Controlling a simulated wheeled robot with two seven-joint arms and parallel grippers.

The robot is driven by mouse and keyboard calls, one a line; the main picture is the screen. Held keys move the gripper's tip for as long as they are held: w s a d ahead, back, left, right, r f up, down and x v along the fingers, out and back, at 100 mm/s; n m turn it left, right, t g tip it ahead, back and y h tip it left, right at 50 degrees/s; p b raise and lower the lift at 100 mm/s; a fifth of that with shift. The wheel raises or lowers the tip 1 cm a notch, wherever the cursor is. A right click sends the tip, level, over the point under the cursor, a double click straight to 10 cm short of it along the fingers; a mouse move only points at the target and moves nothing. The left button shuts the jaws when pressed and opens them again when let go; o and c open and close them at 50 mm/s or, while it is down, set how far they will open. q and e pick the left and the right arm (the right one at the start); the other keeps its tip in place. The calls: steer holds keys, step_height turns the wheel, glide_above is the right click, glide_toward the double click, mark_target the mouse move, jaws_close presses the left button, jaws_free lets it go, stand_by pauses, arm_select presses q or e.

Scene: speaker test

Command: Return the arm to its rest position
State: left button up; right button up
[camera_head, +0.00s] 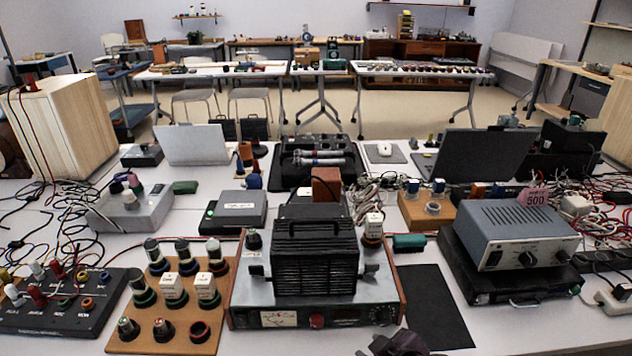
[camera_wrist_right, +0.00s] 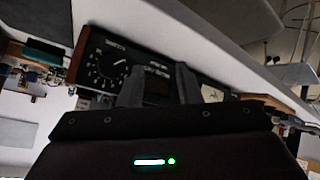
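My right gripper (camera_wrist_right: 158,78) shows in the right wrist view. Its two dark fingers stand apart with nothing seen held between them. They are in front of a dark instrument panel with a dial (camera_wrist_right: 112,62); whether they touch it cannot be told. In the head view, a dark part of what looks like my right gripper (camera_head: 400,344) shows at the bottom edge, right of centre, its fingertips not clear. It is just in front of the wood-sided instrument (camera_head: 390,290) and the black mat (camera_head: 432,305). My left gripper is not in view.
A black ribbed unit (camera_head: 315,262) sits on the wood-sided instrument. A wooden board with several posts (camera_head: 160,325) is left of it. A grey power supply (camera_head: 515,240) on a black case stands right. Loose cables lie at both sides. The white table is bare around (camera_head: 495,325).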

steer(key=s+d+f+m+g+h, duration=0.3)
steer(key=s+d+m+g, duration=0.35)
steer(key=s, duration=0.65)
step_height(320, 180, down, 25)
steer(key=s+d+p, duration=0.2)
steer(key=s+d+f+p, duration=0.1)
steer(key=s+d+f, duration=0.1)
steer(key=s+f, duration=0.7)
steer(key=s+d+f+g+p, duration=0.1)
steer(key=s+f, duration=0.8)
steer(key=s, duration=0.1)
steer(key=shift+s+d, duration=0.3)
steer(key=shift+d, duration=0.05)
